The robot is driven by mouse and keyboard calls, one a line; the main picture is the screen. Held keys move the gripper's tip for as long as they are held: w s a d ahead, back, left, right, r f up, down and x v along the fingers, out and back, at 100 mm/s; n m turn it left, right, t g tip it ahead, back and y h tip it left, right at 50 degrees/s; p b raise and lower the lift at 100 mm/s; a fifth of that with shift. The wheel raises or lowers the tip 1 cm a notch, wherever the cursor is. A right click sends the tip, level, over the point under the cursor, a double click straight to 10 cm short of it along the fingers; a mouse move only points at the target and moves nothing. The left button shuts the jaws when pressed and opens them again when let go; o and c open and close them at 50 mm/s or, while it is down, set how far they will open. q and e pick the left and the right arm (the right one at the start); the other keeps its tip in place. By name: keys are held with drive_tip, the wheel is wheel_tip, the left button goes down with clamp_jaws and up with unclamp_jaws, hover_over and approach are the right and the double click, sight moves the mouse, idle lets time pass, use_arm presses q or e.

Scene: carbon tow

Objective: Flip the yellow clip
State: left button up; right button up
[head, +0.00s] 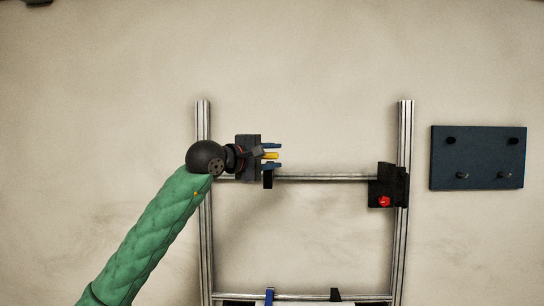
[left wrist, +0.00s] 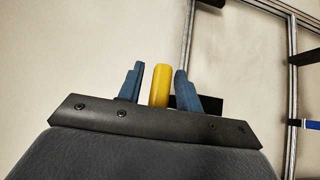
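The yellow clip (head: 271,156) sits at the upper left of the metal frame, and it also shows upright in the left wrist view (left wrist: 159,85). My left gripper (head: 273,155) reaches it from the left, with its two blue fingers on either side of the clip. In the left wrist view my left gripper (left wrist: 160,86) is open, with a gap between the clip and each finger. The clip's base is hidden behind the gripper body. My right gripper is not in view.
The frame has a left post (head: 204,250), a right post (head: 404,130) and a horizontal rail (head: 330,178). A black block (head: 388,185) with a red knob (head: 384,202) is at the right post. A dark panel (head: 478,157) hangs farther right. A blue clip (head: 269,296) is on the lower rail.

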use_arm(q)
clamp_jaws()
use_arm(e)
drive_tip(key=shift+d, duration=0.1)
use_arm(q)
drive_tip(key=shift+r, duration=0.1)
